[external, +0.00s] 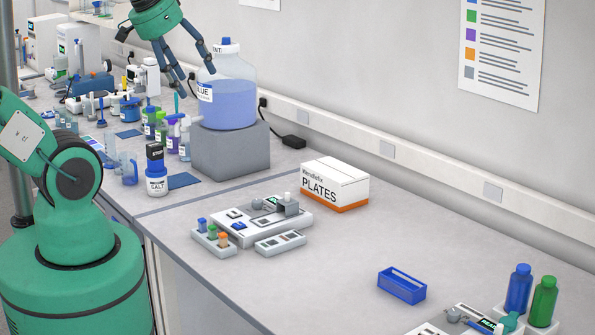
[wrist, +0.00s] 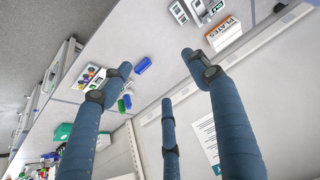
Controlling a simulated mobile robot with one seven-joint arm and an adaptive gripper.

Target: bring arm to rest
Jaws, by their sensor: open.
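My green arm shows in the external view, with its base at the lower left and its wrist at the top. My gripper (external: 199,73) hangs from the top with its dark blue fingers spread and nothing between them. It is in front of the large bottle of blue liquid (external: 229,100) in the picture; the gap in depth is hard to tell. In the wrist view my gripper (wrist: 158,63) has its three fingers wide apart and empty, with the bench and wall beyond them.
The bottle stands on a grey block (external: 232,150). A PLATES box (external: 335,186), a device with small vials (external: 262,221) and a blue open tray (external: 402,285) sit on the bench. Blue (external: 518,290) and green (external: 543,302) bottles stand at the right.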

